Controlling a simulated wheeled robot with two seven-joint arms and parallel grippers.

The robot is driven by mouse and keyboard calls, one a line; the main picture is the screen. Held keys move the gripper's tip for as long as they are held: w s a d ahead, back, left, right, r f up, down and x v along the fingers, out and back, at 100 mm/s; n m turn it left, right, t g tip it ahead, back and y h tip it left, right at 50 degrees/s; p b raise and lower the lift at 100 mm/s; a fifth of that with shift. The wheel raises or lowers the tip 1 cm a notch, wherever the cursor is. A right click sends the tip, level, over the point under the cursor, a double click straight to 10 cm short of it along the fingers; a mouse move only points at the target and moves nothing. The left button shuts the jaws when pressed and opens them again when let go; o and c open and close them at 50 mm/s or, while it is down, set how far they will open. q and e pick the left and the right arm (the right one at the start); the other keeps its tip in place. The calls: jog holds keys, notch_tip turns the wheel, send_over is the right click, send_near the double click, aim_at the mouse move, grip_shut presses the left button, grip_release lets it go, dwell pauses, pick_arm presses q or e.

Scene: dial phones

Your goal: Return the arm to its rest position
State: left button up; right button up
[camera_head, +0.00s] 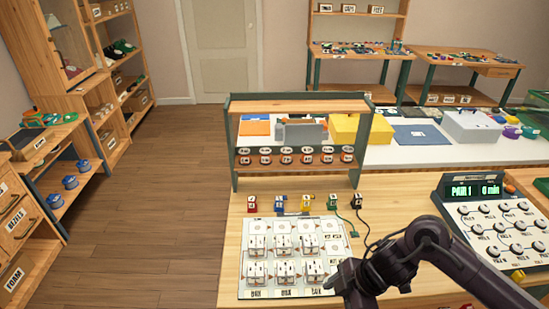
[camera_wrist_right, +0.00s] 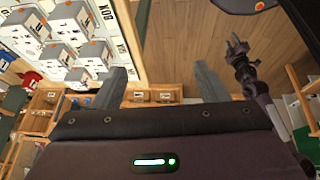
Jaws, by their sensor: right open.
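My right arm (camera_head: 437,253) reaches in from the lower right in the head view. Its right gripper (camera_head: 345,285) is over the lower right corner of the white board (camera_head: 243,228), hiding part of it. In the right wrist view the two fingers of the right gripper (camera_wrist_right: 161,84) are apart with nothing between them. The board carries rows of white block-like units (camera_head: 284,270). A dark jointed arm (camera_wrist_right: 243,68), which looks like my left one, shows in the wrist view; its jaws are too small to read.
A wooden rack (camera_head: 298,106) with several small jars stands behind the board. Small coloured blocks (camera_head: 280,203) line the board's back edge, with dark cables at the right. A dial panel (camera_head: 495,225) with a green display is at the right. Open floor (camera_head: 165,200) lies left of the table.

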jog(key=w+a+r+m+t+y, duration=0.1)
jog(key=w+a+r+m+t, duration=0.25)
jog(key=a+t, duration=0.45)
jog(key=s+d+f+m+g+h, duration=0.2)
jog(key=s+d+m+g+h, duration=0.35)
jog(key=s+d+m, duration=0.75)
notch_tip(320, 180, down, 31)
jog(key=s+d+g+b, duration=0.1)
jog(key=b, duration=0.1)
pick_arm(q)
jog(key=f, duration=0.2)
jog(key=shift+s+f+b, duration=0.25)
jog(key=shift+f+b, duration=0.05)
jog(key=shift+f, duration=0.1)
pick_arm(e)
jog(key=s+d+f, duration=0.1)
jog(key=s+f, duration=0.8)
jog(key=s+d+f+g, duration=0.1)
jog(key=s+d+f, duration=0.1)
jog(key=s+f, duration=0.8)
jog(key=shift+s+d+h, duration=0.25)
jog(key=shift+h, duration=0.1)
